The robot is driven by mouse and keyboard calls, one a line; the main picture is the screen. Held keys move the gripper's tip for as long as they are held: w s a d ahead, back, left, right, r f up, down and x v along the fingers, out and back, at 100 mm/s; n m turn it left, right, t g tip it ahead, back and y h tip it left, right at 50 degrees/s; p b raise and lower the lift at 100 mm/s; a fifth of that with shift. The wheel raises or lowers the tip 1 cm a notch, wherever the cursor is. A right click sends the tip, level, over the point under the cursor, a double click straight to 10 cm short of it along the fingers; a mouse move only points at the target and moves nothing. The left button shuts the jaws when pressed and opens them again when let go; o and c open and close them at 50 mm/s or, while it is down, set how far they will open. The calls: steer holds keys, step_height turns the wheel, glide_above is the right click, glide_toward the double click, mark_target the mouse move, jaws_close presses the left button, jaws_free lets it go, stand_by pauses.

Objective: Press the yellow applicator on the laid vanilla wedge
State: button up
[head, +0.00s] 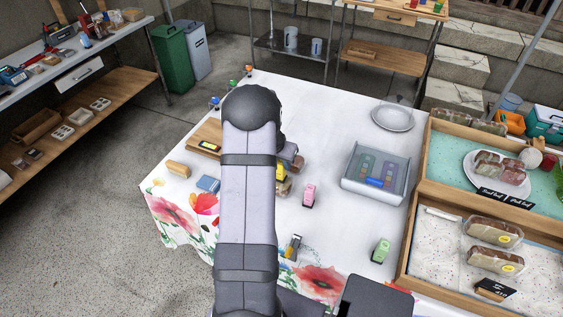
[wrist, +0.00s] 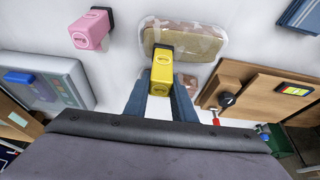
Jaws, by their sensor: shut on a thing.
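The yellow applicator (wrist: 161,77) is upright between the two fingers of my gripper (wrist: 161,102) in the wrist view. My gripper is shut on it. The vanilla wedge (wrist: 188,42), a tan piece in a clear wrapper, lies flat on the white tablecloth just beyond the applicator. The applicator's dark end overlaps the wedge's near edge in the picture. I cannot tell whether they touch. In the head view my arm hides most of the gripper, and the wedge and applicator are hard to make out there.
A pink applicator (head: 309,195) stands to the right of my arm, and a green one (head: 381,250) is nearer the front right. A clear-walled tray (head: 350,184) holds flat items. A wooden board (wrist: 249,88) lies close to my gripper. A blue folded item (head: 208,184) lies left.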

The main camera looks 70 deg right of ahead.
steer(key=shift+r+p, duration=2)
steer(key=shift+r, duration=1.45)
